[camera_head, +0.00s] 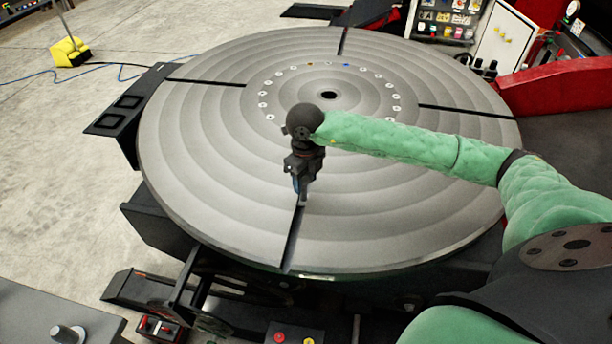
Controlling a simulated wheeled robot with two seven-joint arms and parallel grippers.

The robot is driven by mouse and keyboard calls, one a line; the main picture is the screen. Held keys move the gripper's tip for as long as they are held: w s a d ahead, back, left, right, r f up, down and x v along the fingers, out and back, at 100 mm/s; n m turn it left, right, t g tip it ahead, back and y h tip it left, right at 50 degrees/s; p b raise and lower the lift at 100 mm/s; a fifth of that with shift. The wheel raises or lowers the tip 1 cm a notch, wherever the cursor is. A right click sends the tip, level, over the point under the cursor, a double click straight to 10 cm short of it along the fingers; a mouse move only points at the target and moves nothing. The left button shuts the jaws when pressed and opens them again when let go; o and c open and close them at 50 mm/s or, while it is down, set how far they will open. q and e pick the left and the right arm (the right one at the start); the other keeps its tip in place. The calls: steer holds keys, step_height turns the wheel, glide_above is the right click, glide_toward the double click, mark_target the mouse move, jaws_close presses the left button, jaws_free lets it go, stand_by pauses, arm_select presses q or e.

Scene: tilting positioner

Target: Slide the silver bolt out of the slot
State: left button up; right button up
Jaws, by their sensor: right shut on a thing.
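The large round grey turntable (400,215) fills the middle of the head view, with dark radial slots cut into it. The near slot (293,238) runs from below my right gripper to the front rim. My right gripper (301,197) points down at the inner end of this slot. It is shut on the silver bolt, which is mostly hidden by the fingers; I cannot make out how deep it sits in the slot. My left gripper is not in view.
Small pale bolt heads (264,94) ring the turntable's central hole (329,95). A grey table corner (30,318) with a silver knob (67,333) is at lower left. A control box with red and yellow buttons (293,337) is below the front rim. The turntable's left side is clear.

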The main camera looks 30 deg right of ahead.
steer(key=shift+s+a, duration=0.8)
steer(key=shift+s, duration=0.25)
steer(key=s+a+b, duration=0.2)
steer(key=s+a, duration=0.2)
steer(key=s, duration=0.2)
steer(key=shift+s+a, duration=0.2)
steer(key=shift+a, duration=0.2)
stand_by(1.3)
stand_by(0.5)
steer(key=s+a+b, duration=0.1)
steer(key=s+a, duration=0.3)
steer(key=s, duration=0.2)
steer(key=shift+s+a+b, duration=0.2)
steer(key=shift+a+b, duration=0.2)
stand_by(1.1)
steer(key=shift+b, duration=0.45)
stand_by(0.4)
steer(key=shift+a, duration=0.1)
stand_by(0.5)
